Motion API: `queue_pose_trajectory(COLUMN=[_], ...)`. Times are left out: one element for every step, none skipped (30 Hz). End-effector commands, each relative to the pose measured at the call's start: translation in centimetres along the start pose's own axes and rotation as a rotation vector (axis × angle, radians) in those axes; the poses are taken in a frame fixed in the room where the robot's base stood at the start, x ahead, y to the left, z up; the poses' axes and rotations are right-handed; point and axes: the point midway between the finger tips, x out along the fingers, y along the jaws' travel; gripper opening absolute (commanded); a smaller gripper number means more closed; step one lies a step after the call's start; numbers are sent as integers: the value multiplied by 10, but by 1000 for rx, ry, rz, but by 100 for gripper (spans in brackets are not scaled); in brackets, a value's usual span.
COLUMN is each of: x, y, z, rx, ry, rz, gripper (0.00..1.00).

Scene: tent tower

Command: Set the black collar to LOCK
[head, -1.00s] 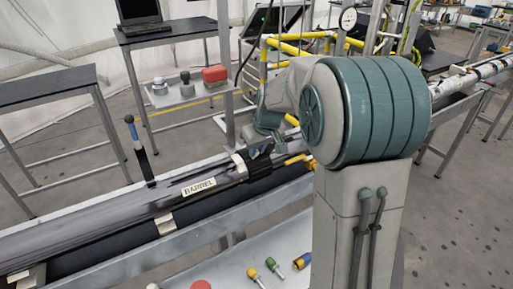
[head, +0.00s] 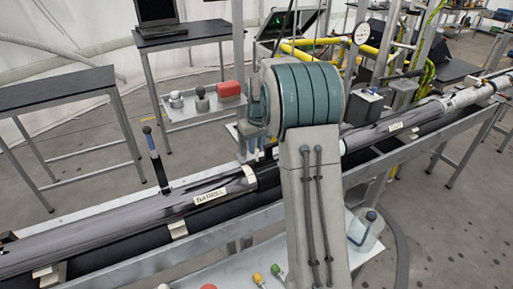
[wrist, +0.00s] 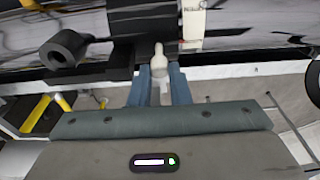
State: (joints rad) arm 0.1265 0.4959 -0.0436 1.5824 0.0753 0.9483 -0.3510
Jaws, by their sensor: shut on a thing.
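The black collar (wrist: 141,24) wraps the pipe at the top middle of the wrist view. A thick black hollow lug (wrist: 68,48) juts out to its left. My gripper (wrist: 160,78) has its two blue fingers closed on a pale, round-tipped peg (wrist: 159,62) in front of the collar. Whether the peg is joined to the collar cannot be told. In the head view only a sliver of the collar (head: 268,175) shows, right of the barrel (head: 110,225) with its BARREL label. No LOCK mark is readable.
A blue-topped upright lever (head: 154,155) stands behind the barrel. A shelf (head: 190,113) behind holds grey weights and a red block. A tray below the pipe holds coloured-handled pieces (head: 277,271) and a clear bottle (head: 366,232).

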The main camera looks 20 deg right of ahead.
Motion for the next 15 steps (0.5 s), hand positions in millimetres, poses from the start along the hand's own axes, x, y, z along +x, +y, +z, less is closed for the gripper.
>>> queue_pose_trajectory(x=[0,1,1,2,2,3,3,3,3,3,3,4,4,4,4], y=[0,0,-1,-1,-2,-2,-3,-3,-4,-4,-4,-5,-5,-6,-6], z=[-5,-6,-7,-7,-8,-9,-9,-10,-10,-11,-11,-12,-12,-12,-12], rx=[-1,-2,-2,-3,-3,-4,-5,-5,-6,-7,-7,-8,-9,-9,-10], ry=[11,11,11,11,11,11,12,12,12,12,13,13,13,13,13], rz=[3,4,4,4,4,4,4,4,4,4,4,4,4,4,4], gripper=[0,0,0,0,0,0,0,0,0,0,0,0,0,0,0])
